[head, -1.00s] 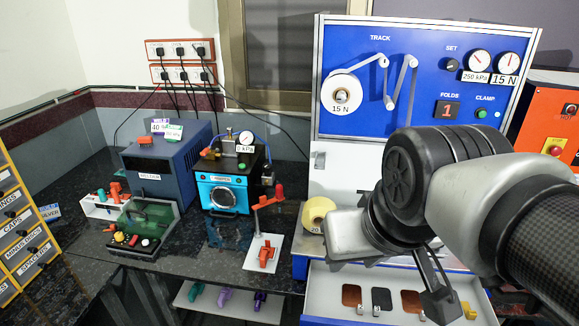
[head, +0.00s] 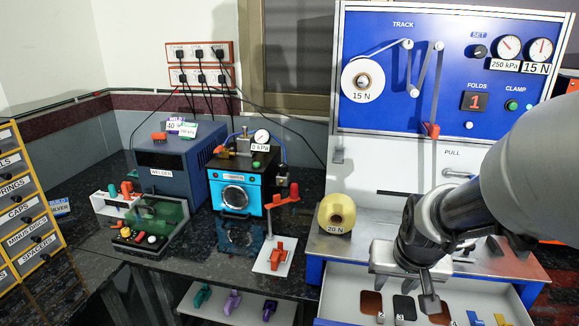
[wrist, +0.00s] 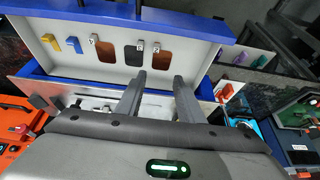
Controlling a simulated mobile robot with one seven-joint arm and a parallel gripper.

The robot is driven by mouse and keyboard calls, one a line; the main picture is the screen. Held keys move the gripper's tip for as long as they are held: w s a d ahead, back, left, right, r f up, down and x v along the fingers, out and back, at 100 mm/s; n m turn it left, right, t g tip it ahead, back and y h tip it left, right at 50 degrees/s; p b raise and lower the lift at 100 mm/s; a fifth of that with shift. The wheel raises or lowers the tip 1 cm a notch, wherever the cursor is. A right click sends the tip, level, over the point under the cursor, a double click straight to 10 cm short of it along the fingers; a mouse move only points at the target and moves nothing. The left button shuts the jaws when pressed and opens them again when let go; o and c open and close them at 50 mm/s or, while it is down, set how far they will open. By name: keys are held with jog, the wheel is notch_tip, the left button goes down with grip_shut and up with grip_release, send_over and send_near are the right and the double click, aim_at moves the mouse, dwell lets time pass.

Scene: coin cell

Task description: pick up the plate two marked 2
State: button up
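The plate marked 2 looks to be the copper-brown plate (head: 371,302) at the left of the row in the open drawer; its small tag seems to read 2. In the wrist view it is the right-hand brown plate (wrist: 163,58), upside down. A black plate (head: 404,305) stands beside it, and another brown plate (head: 438,316) further right. My gripper (head: 427,292) is above the drawer, right of the plate marked 2, partly covering the right brown plate. In the wrist view my gripper (wrist: 159,77) has its fingers apart with nothing between them.
The plates stand in a white drawer (head: 345,301) below the blue track machine (head: 440,100). A yellow roll (head: 337,213) sits on the metal ledge above. Yellow and blue small parts (head: 500,319) are at the drawer's right. A welder (head: 170,165) stands left.

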notch_tip(320, 180, down, 3)
jog(key=b, duration=0.9)
send_over(382, 316)
jog(key=s, duration=0.2)
jog(key=f, duration=0.6)
jog(key=a+f, duration=0.1)
jog(key=f, duration=0.2)
jog(key=shift+f, duration=0.2)
jog(key=b+x, duration=0.2)
jog(key=x, duration=0.1)
jog(key=b+x, duration=0.2)
jog(key=shift+s+d+f, duration=0.15)
jog(key=shift+s, duration=0.15)
grip_shut()
